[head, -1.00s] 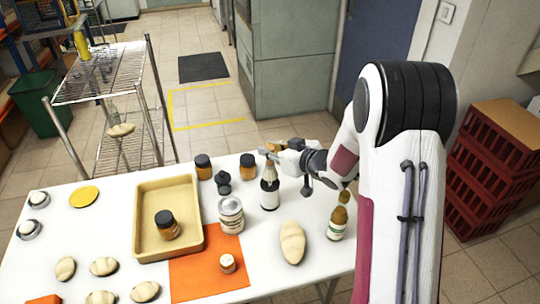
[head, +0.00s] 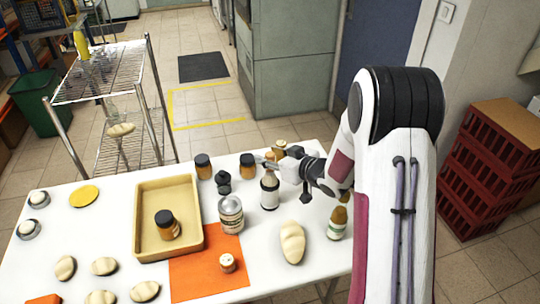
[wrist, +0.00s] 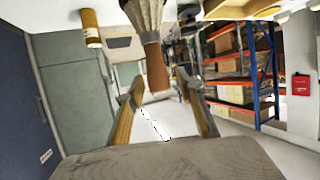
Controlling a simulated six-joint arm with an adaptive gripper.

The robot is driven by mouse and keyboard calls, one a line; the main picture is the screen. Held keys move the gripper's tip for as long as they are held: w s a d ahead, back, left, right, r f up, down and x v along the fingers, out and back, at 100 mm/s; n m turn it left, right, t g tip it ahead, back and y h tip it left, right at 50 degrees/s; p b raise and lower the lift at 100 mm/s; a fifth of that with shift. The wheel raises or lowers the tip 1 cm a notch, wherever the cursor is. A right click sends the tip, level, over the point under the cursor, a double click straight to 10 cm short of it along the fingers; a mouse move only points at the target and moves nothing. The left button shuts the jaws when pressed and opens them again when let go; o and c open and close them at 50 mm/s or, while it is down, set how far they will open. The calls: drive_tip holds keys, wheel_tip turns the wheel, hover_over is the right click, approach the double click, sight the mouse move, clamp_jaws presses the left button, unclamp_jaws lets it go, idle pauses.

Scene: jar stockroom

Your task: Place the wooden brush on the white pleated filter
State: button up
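The wooden brush shows in the wrist view, with a brown handle (wrist: 156,68) and a grey, flared bristle head (wrist: 146,14) that runs out of the top of the picture. In the head view my gripper (head: 268,160) is above the far right part of the table, by a dark bottle with a white label (head: 270,197). I cannot make out the white pleated filter for certain.
Close to my gripper stand an amber jar (head: 247,166) and a small black item (head: 223,183). A metal can (head: 231,214), a pale loaf-shaped item (head: 292,242) and an amber bottle (head: 338,217) stand nearer. A tan tray (head: 143,220) holds a dark-lidded jar (head: 166,225).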

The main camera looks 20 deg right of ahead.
drive_tip(key=shift+r, duration=0.15)
drive_tip(key=shift+s+d, duration=0.1)
drive_tip(key=v, duration=1.1)
drive_tip(key=shift+s+r, duration=0.15)
drive_tip(key=shift+s, duration=0.2)
drive_tip(key=shift+d+r, duration=0.1)
drive_tip(key=shift+d, duration=0.05)
idle(0.4)
